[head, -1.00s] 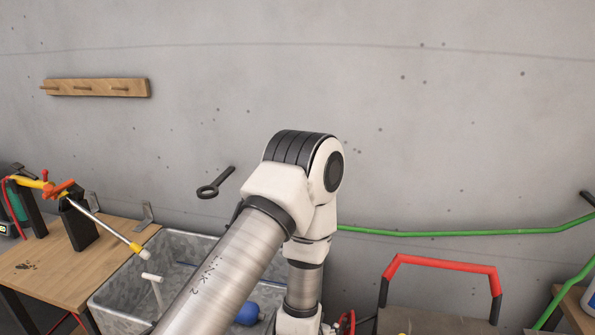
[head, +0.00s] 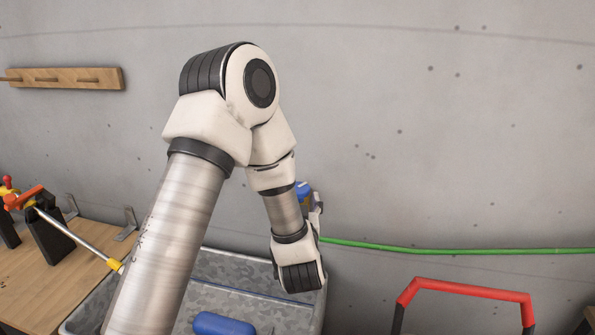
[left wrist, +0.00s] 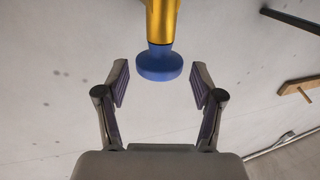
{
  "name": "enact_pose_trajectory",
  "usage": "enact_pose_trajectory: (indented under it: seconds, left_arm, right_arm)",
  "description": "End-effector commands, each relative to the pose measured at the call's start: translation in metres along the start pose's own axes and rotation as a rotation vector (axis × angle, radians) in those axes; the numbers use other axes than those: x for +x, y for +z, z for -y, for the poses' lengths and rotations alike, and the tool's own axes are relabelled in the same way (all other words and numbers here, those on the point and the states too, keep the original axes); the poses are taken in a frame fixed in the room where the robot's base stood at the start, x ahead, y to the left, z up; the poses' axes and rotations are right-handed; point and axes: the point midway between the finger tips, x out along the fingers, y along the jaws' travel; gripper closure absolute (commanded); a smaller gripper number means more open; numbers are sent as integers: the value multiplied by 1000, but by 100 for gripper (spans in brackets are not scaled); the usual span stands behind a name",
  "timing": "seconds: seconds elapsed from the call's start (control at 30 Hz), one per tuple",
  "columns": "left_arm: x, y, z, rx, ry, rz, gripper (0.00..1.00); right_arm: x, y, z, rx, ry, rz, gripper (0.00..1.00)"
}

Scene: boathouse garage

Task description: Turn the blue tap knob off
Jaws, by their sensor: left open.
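The blue tap knob (left wrist: 159,66) is round and sits on the end of a yellow tap body (left wrist: 161,22) in the left wrist view. In the head view, a bit of the blue knob (head: 303,187) shows beside my wrist against the wall. My left gripper (left wrist: 160,72) is open, with one finger on each side of the knob and a visible gap to both. Its fingers are mostly hidden behind my wrist in the head view, where a small grey part of the gripper (head: 318,201) shows. My right gripper is in neither view.
A grey metal trough (head: 262,305) with a blue cylinder (head: 223,324) in it lies below my arm. A green hose (head: 450,250) runs along the wall. A red handle (head: 470,289) stands at right, a wooden bench (head: 30,265) at left.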

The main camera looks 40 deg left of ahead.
Motion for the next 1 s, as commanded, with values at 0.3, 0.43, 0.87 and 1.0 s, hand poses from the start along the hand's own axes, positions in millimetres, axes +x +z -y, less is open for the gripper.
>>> enact_pose_trajectory:
  seconds: [0.3, 0.43, 0.87, 1.0]
  left_arm:
    - [42, -4, 0, -2, -3, 2, 33]
    - [65, -3, 0, -1, -1, 2, 33]
    - [78, 1, 0, 1, 2, 2, 57]
    - [78, 1, -1, 1, 2, 2, 80]
  right_arm:
    - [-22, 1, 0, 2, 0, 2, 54]
    - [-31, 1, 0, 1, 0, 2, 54]
    - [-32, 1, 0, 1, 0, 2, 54]
    - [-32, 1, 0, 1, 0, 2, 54]
